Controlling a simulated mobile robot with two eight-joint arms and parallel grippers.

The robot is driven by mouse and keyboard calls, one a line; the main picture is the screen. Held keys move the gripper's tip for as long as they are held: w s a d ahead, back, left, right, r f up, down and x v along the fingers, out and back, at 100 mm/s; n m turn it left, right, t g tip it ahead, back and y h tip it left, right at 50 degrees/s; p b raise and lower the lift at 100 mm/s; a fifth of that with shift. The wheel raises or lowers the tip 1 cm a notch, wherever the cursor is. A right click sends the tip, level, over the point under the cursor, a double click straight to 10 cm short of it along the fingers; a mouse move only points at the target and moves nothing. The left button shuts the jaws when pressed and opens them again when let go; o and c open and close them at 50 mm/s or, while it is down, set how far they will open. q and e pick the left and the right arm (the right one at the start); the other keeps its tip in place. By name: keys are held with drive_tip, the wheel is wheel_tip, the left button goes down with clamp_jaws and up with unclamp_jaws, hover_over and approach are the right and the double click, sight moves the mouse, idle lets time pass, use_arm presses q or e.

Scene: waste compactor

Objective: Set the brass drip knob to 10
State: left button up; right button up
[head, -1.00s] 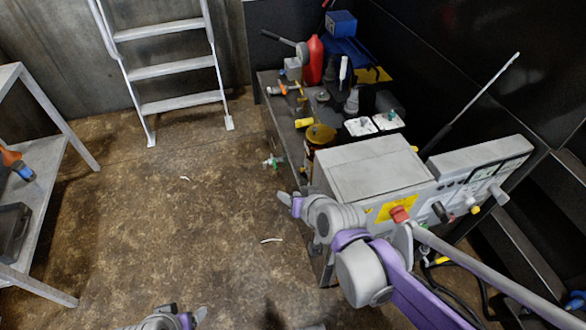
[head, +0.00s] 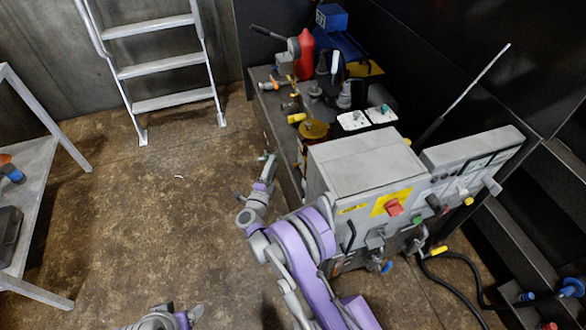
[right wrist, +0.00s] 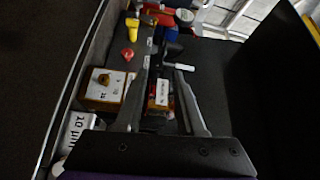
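My right gripper (head: 266,164) is at the left side of the workbench, beside a small valve fitting that it partly covers. In the right wrist view its two fingers (right wrist: 163,66) are spread apart, with a small white label and red parts visible between and beyond them. A brass-coloured box with a small dark-topped knob (right wrist: 103,79) lies left of the fingers, apart from them; its setting is too small to read, and I cannot be sure it is the drip knob. A round amber-brass part (head: 313,130) shows on the bench. My left gripper (head: 181,316) is at the bottom edge, partly cut off.
A grey control cabinet (head: 362,158) with a red button (head: 394,207) stands right of my right gripper. The bench behind holds a red bottle (head: 302,53) and white sockets (head: 353,121). A ladder (head: 161,70) stands at the back.

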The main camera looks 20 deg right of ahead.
sight(293, 174)
drive_tip(key=s+d+f+m+g+h, duration=0.2)
drive_tip(key=s+f+m+g+h, duration=0.15)
drive_tip(key=f, duration=0.55)
drive_tip(key=shift+t+y, duration=0.35)
drive_tip(key=shift+y, duration=0.1)
drive_tip(key=x, duration=1)
drive_tip(key=shift+b, duration=0.4)
drive_tip(key=shift+c, duration=0.2)
clamp_jaws()
